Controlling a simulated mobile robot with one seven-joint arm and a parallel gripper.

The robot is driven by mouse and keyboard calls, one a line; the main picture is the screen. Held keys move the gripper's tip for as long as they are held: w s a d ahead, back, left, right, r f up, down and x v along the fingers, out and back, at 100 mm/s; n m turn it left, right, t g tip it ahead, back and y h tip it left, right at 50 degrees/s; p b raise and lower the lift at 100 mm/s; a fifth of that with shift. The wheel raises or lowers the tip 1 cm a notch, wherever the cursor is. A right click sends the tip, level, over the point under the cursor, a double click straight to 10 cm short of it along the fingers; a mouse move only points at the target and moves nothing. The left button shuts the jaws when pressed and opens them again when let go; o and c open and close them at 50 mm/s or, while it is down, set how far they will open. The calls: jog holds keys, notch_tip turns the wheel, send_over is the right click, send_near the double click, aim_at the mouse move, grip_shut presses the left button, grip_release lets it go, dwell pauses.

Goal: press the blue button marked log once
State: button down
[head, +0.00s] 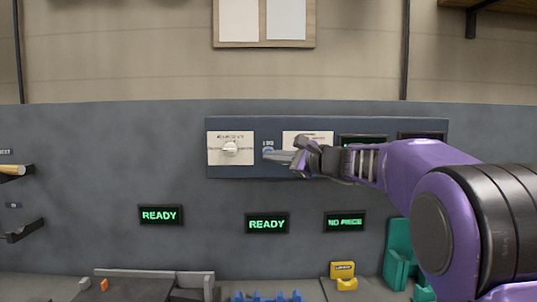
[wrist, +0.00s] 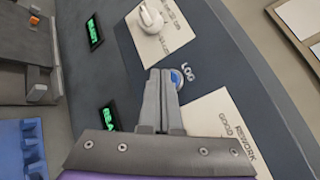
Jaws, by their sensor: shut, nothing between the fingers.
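The blue button (wrist: 177,78) marked LOG is a small round blue button in a pale ring on the dark panel (wrist: 215,70). In the wrist view my gripper (wrist: 164,74) is shut and empty, its fingertips right at the button and covering part of it. I cannot tell if they touch it. In the head view the blue button (head: 268,151) shows just beside the fingertips of my gripper (head: 278,158), under a small label.
A white knob (head: 230,149) on a pale plate is left of the button. Another pale plate (head: 307,137), marked GOOD and REWORK in the wrist view, is to its right, partly behind my gripper. Green READY displays (head: 160,215) and a NO PIECE display (head: 345,222) sit below.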

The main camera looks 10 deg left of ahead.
jog(key=shift+w+a, duration=0.1)
jog(key=shift+w, duration=0.3)
dwell(0.3)
jog(key=shift+s+d+b, duration=0.2)
jog(key=shift+s+b, duration=0.2)
jog(key=shift+s, duration=0.4)
jog(key=s+b, duration=0.1)
jog(key=s, duration=0.1)
jog(key=s+d+b, duration=0.1)
jog(key=s+b, duration=0.1)
jog(key=shift+s+d, duration=0.1)
jog(key=shift+s, duration=0.3)
dwell(0.5)
